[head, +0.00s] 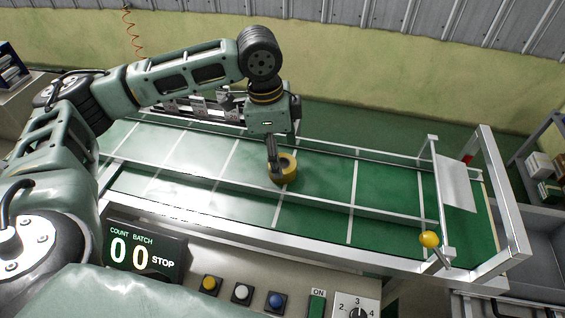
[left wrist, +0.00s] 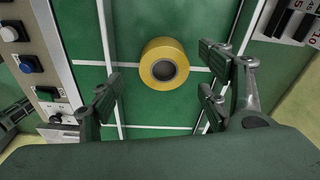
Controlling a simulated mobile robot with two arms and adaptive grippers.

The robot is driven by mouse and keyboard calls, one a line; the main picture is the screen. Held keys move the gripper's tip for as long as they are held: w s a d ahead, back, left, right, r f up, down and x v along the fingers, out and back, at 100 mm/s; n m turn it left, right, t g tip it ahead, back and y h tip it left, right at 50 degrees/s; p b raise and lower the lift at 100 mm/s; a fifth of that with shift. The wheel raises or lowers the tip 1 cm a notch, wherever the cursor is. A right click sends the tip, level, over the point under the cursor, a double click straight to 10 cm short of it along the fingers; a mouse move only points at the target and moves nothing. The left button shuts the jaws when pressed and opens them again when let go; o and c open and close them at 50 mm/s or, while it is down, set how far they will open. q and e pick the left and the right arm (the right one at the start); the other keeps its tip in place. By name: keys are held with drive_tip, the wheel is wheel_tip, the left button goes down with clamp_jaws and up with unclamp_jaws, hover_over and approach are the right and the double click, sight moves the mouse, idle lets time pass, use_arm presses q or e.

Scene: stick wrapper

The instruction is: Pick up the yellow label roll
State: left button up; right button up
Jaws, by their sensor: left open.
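The yellow label roll (head: 288,170) sits on the green conveyor belt, near its middle, in the head view. In the left wrist view the roll (left wrist: 164,64) shows its dark round core, just beyond the fingertips. My left gripper (head: 273,160) points down at the roll from above, and in the head view its finger overlaps the roll's left part. In the left wrist view my left gripper (left wrist: 160,92) is open, with its fingers spread to either side and nothing between them. I cannot tell whether a finger touches the roll. My right gripper is not in view.
The green belt (head: 322,200) has white cross lines and metal side rails (head: 330,205). A yellow-knobbed lever (head: 429,239) and a metal frame (head: 505,200) stand at the right end. A control panel with buttons (head: 242,293) and a counter display (head: 145,250) lies in front.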

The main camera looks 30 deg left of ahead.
sight(282, 164)
use_arm(q)
drive_tip(key=f, duration=0.3)
drive_tip(key=f+p, duration=0.1)
drive_tip(key=f, duration=0.1)
drive_tip(key=shift+w+d, duration=0.35)
drive_tip(key=shift+d, duration=0.05)
drive_tip(key=shift+r, duration=0.1)
drive_tip(key=c, duration=1.2)
